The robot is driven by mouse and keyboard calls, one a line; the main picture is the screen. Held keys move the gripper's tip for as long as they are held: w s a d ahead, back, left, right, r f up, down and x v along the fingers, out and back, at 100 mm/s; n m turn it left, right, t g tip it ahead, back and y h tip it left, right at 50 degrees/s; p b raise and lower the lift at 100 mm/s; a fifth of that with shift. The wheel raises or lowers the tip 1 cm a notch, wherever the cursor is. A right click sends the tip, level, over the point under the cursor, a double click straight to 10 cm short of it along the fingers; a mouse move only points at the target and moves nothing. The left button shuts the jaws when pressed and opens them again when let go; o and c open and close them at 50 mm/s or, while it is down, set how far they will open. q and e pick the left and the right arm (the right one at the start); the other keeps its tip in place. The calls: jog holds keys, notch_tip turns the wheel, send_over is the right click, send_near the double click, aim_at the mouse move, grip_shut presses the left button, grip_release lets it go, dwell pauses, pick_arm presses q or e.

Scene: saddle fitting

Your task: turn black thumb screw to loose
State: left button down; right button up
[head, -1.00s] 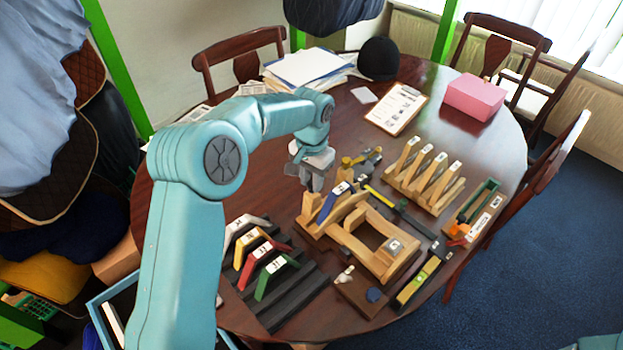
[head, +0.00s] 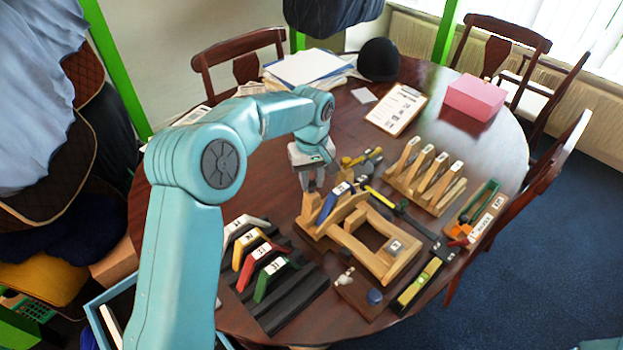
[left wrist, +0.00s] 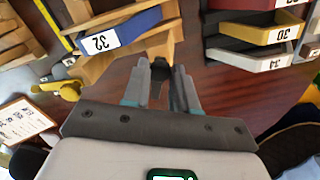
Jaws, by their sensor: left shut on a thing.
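The black thumb screw (left wrist: 160,70) shows as a small dark piece between the fingertips in the left wrist view, beside the wooden fixture (left wrist: 162,43). My left gripper (left wrist: 160,82) is shut on it. In the head view the left gripper (head: 318,184) points down at the left end of the wooden fixture (head: 350,241), and the screw is hidden there. A blue piece marked 32 (left wrist: 120,30) sits in the fixture, close to the fingers.
A black rack (head: 290,298) with white, yellow, red and green numbered pieces stands left of the fixture. A wooden rack (head: 428,180) stands behind right. Tools and a green-handled tool tray (head: 474,213) lie to the right. A clipboard (head: 397,108) and pink box (head: 474,97) stand farther back.

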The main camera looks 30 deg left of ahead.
aim_at(311, 184)
pick_arm(q)
jog(key=shift+w+r+n, duration=0.1)
jog(key=shift+n, duration=1.9)
jog(key=c, duration=0.9)
grip_release()
notch_tip(311, 184, up, 16)
jog(key=p, duration=0.1)
jog(key=shift+r+p, duration=0.15)
jog(key=shift+p, duration=0.2)
